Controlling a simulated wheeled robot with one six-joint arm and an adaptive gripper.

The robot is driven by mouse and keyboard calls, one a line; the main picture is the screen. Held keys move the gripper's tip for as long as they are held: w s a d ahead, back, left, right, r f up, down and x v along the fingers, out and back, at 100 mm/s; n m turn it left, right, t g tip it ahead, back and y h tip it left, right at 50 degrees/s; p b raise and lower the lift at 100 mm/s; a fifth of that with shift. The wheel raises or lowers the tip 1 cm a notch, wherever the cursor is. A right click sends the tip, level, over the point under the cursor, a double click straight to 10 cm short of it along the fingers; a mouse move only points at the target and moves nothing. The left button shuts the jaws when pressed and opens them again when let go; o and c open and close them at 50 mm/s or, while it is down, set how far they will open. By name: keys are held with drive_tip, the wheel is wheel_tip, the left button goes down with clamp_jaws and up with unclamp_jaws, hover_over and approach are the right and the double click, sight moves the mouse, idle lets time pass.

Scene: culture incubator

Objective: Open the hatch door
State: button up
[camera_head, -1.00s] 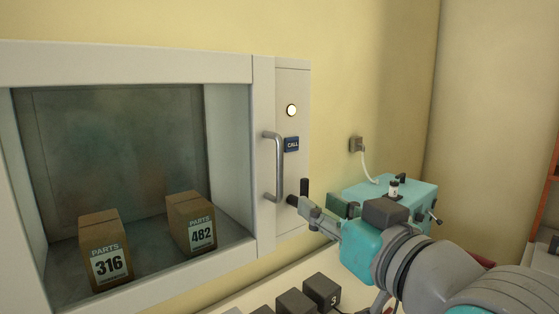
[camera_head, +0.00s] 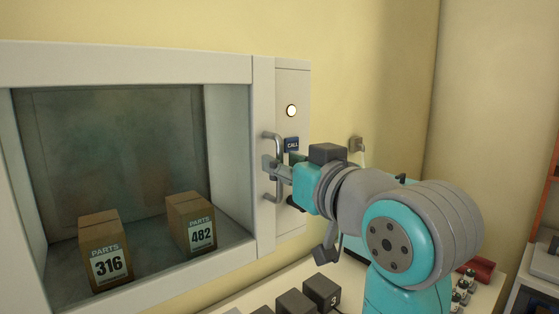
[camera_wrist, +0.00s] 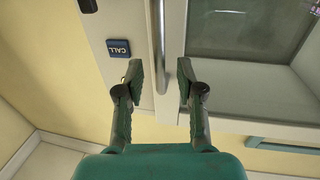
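The hatch door (camera_head: 263,215) is a white-framed panel with a large window, and it looks shut. Its grey bar handle (camera_head: 278,139) stands upright on the right edge of the frame. My gripper (camera_head: 269,169) is at the middle of the handle in the head view and hides part of it. In the wrist view my gripper (camera_wrist: 160,82) is open, with one finger on each side of the handle (camera_wrist: 158,45). The handle lies between the fingertips, closer to the right one, with gaps visible.
Behind the window stand a box marked 316 (camera_head: 107,255) and a box marked 482 (camera_head: 192,225). A blue CALL button (camera_head: 292,144) and a lit round lamp (camera_head: 291,110) are right of the handle. Dark blocks (camera_head: 321,290) stand on the counter below.

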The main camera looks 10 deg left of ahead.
drive_tip(key=shift+x, duration=1.1)
clamp_jaws()
drive_tip(key=shift+s, duration=0.1)
